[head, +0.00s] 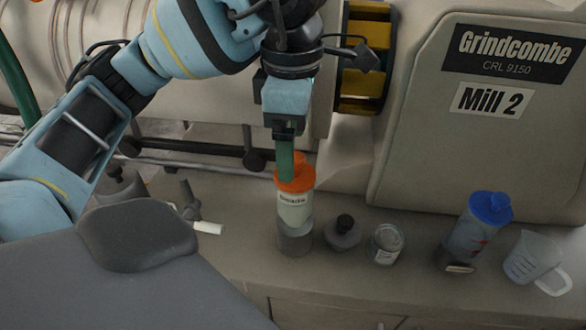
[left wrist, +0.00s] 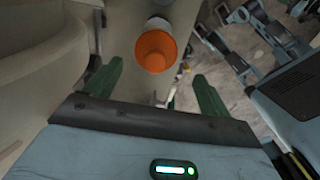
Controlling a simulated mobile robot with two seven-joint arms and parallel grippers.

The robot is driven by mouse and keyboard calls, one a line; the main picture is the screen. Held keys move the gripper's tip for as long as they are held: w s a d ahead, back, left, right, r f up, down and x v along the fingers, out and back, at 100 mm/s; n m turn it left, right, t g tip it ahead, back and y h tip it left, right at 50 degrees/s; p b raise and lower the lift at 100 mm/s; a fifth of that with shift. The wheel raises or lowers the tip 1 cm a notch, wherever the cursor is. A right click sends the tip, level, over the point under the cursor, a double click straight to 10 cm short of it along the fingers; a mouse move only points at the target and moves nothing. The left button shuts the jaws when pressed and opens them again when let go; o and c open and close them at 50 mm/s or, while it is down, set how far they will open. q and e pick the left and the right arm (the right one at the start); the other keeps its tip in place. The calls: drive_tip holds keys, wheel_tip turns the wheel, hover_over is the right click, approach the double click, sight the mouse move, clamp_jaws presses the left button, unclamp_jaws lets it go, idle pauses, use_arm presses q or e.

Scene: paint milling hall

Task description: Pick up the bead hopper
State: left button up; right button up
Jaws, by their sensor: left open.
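The likely bead hopper, a pale labelled container with an orange top (head: 294,205), stands upright on the bench in a grey, cup-like base. Its label is too small to read surely. My left gripper (head: 287,165) points down just above and in front of the orange top, its green fingers overlapping it in the head view. In the left wrist view the orange top (left wrist: 155,50) lies ahead, between the two spread green fingers of my left gripper (left wrist: 156,78). Nothing is held. Whether the fingers reach down past the top is hard to tell. My right gripper is not in view.
Right of the container stand a dark-knobbed grey pot (head: 343,236), a glass jar (head: 386,245), a blue-capped bottle (head: 470,238) and a clear jug (head: 533,258). A white tube (head: 208,228) lies to the left. The mill housing (head: 450,140) rises close behind.

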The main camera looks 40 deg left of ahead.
sight(295, 202)
use_arm(q)
drive_tip(key=shift+w+f+b, duration=0.2)
drive_tip(key=shift+f+b, duration=0.25)
drive_tip(key=shift+f, duration=1.5)
drive_tip(key=shift+w+f+b, duration=0.15)
drive_tip(key=shift+f+b, duration=0.25)
drive_tip(key=shift+f, duration=1.55)
drive_tip(key=shift+r, duration=0.1)
clamp_jaws()
